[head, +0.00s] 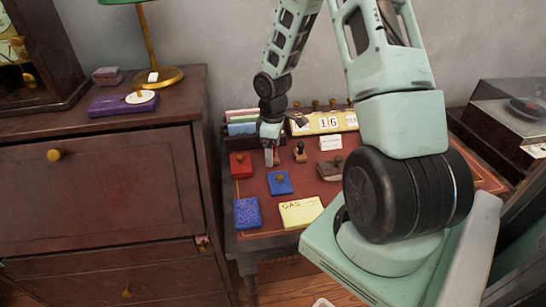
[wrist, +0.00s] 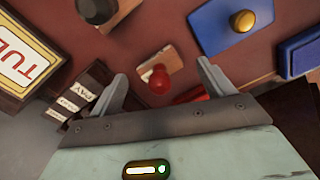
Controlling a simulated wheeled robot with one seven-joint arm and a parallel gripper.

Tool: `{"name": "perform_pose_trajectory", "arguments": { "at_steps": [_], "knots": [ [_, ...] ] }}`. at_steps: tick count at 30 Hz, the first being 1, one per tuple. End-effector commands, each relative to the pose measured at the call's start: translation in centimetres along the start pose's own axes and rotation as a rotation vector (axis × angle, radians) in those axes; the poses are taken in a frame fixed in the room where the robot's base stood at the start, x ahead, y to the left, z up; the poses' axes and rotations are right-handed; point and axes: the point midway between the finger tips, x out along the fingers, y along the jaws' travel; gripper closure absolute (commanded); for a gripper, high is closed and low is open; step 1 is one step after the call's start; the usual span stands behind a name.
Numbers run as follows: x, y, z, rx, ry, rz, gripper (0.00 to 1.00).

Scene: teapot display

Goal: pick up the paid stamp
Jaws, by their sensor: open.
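A small stamp with a red knob handle (wrist: 160,80) stands on a wooden base in the wrist view. My gripper (wrist: 162,78) is open, with one finger on either side of the stamp; I see no grip on it. In the head view my gripper (head: 270,150) is low over the desk's back left part and largely hides this stamp. A second stamp (head: 300,152) with a dark handle stands just to its right. The stamps' printing faces are hidden, so I cannot read which one says paid.
A dark wooden blotter (head: 329,169), yellow pad (head: 301,212) and blue notebook (head: 247,213) lie on the desk (head: 262,238).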

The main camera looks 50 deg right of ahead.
Motion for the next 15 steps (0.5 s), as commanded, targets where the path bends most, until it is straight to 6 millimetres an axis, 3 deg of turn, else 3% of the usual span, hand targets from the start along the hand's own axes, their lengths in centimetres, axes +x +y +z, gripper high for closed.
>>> {"name": "perform_pose_trajectory", "arguments": {
  "at_steps": [3, 11, 15],
  "knots": [
    [1.26, -0.02, 0.03, 0.001, -0.001, -0.001, 0.19],
    [1.45, 0.03, 0.03, 0.001, 0.0, 0.001, 0.19],
    [1.44, 0.04, 0.04, 0.001, 0.0, 0.001, 0.56]
  ]
}}
